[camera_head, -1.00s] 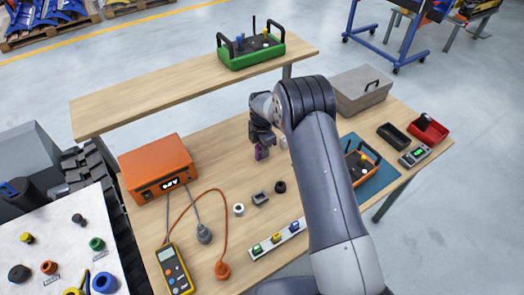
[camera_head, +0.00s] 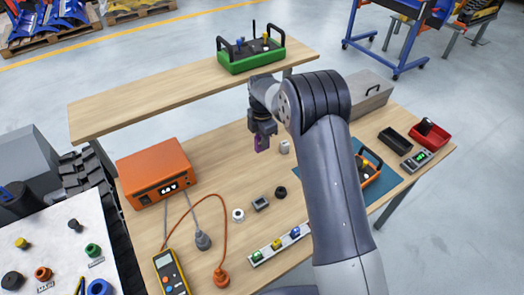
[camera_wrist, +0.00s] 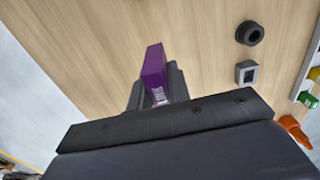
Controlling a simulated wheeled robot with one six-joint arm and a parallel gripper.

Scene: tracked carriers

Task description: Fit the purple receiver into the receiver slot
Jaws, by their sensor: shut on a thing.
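My gripper (camera_head: 261,140) is shut on the purple receiver (camera_head: 262,146) and holds it above the middle of the table. In the wrist view the purple receiver (camera_wrist: 153,72) is a narrow block with pale lettering, sticking out between the dark fingers. A small grey block with a dark rectangular opening (camera_head: 260,204) stands on the table below the gripper in the picture; it also shows in the wrist view (camera_wrist: 246,73). I cannot tell whether this opening is the receiver slot. An orange-rimmed control box (camera_head: 370,166) on a dark teal mat is partly hidden by my arm.
A black ring (camera_head: 280,192), a white ring (camera_head: 238,215) and a pale small block (camera_head: 284,146) stand nearby. A white strip (camera_head: 280,243) carries coloured pieces. An orange unit (camera_head: 155,172) with cables stands left. A raised shelf (camera_head: 160,98) bears a green control box (camera_head: 250,56).

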